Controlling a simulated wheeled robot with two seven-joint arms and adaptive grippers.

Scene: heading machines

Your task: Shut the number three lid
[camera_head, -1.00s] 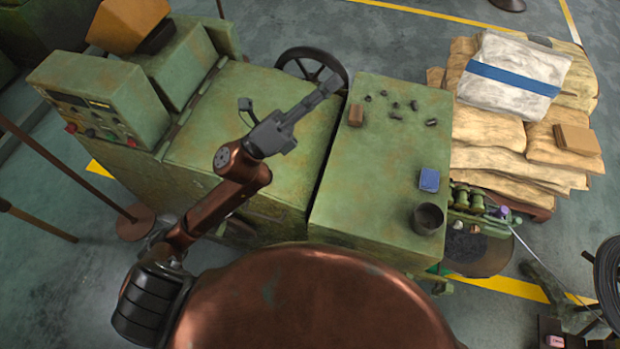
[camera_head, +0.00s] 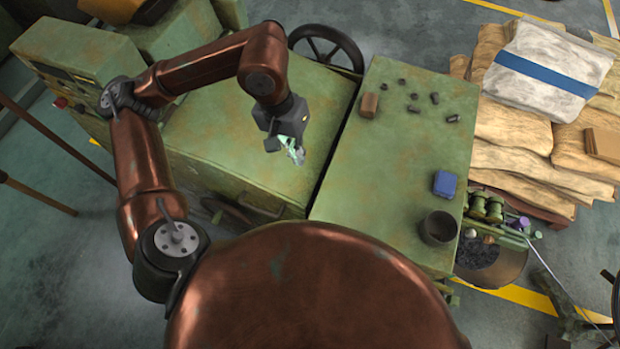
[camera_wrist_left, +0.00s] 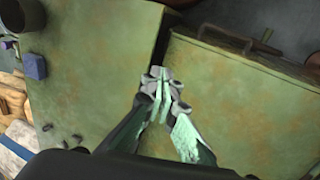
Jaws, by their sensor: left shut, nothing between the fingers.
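A wide green machine lid (camera_head: 215,140) lies on the housing left of a dark gap in the head view. It also fills the right side of the left wrist view (camera_wrist_left: 245,105). I see no number on it and cannot tell whether it is fully down. My left gripper (camera_head: 292,152) is shut and empty, pointing down over the right part of this lid. Its closed fingers also show in the left wrist view (camera_wrist_left: 162,85), near the gap; I cannot tell whether they touch the lid. My right gripper is not in view.
Right of the gap, a green top (camera_head: 400,150) holds a blue box (camera_head: 445,184), a dark cup (camera_head: 438,229), a brown block (camera_head: 369,105) and several small dark parts. A handwheel (camera_head: 327,45) stands behind. Stacked sacks (camera_head: 510,125) stand right; a control box (camera_head: 75,65) stands left.

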